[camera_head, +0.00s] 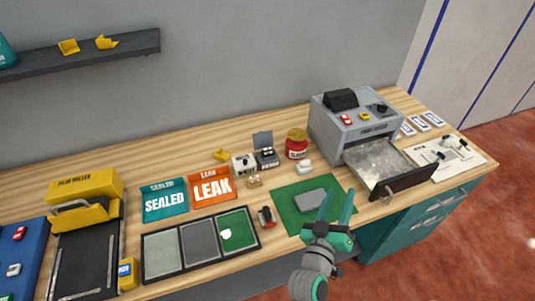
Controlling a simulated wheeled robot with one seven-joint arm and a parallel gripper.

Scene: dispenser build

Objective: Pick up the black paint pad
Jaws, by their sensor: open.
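A small dark box with a raised lid (265,156) stands on the wooden bench, behind the green mat. It looks like the black paint pad, but its label is too small to read surely. A pale box (243,165), labelled what looks like "WHITE", stands just left of it. My gripper (337,193) has two teal fingers, spread apart with nothing between them. It is at the bench's front, over the right part of the green mat (288,219), to the right of and nearer than the dark box. A grey block (310,200) lies on the mat left of the fingers.
A red jar (296,145) stands right of the dark box. A grey machine (355,125) has an open drawer (403,181) jutting forward. Orange "LEAK" (212,187) and teal "SEALED" (164,203) pieces, a three-panel tray (200,243) and a yellow machine (85,200) lie left.

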